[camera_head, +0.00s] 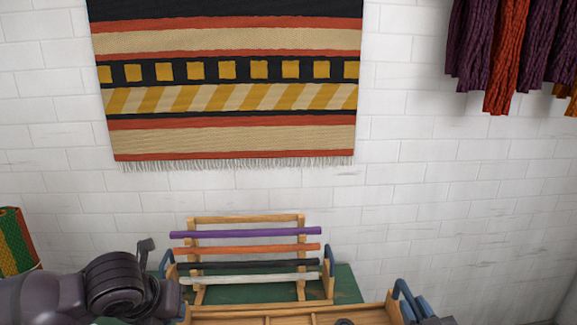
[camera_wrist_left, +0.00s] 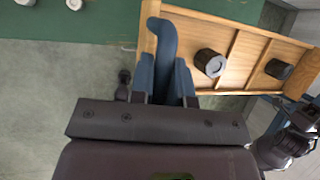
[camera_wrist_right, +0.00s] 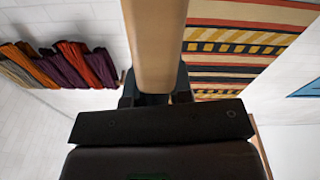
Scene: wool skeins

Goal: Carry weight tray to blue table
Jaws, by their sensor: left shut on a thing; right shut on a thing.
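The weight tray (camera_head: 345,315) is a shallow wooden tray with dividers, cut off by the bottom edge of the head view. It also shows in the left wrist view (camera_wrist_left: 232,72), with two dark weights (camera_wrist_left: 210,63) (camera_wrist_left: 279,69) in separate compartments. My left gripper (camera_wrist_left: 165,85) is shut on the blue handle (camera_wrist_left: 162,38) at one end. My right gripper (camera_head: 415,308) is at the right end, shut on the blue handle (camera_head: 403,293). In the right wrist view the tray's wooden side (camera_wrist_right: 155,40) rises beyond the fingers. I cannot make out the blue table for certain.
A green table (camera_head: 345,287) stands against the white wall, behind the tray. On it is a wooden rack (camera_head: 301,250) with purple, orange, dark and white rods. A striped rug (camera_head: 230,75) and wool skeins (camera_head: 508,50) hang above. A blue patch (camera_wrist_right: 305,86) is unclear.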

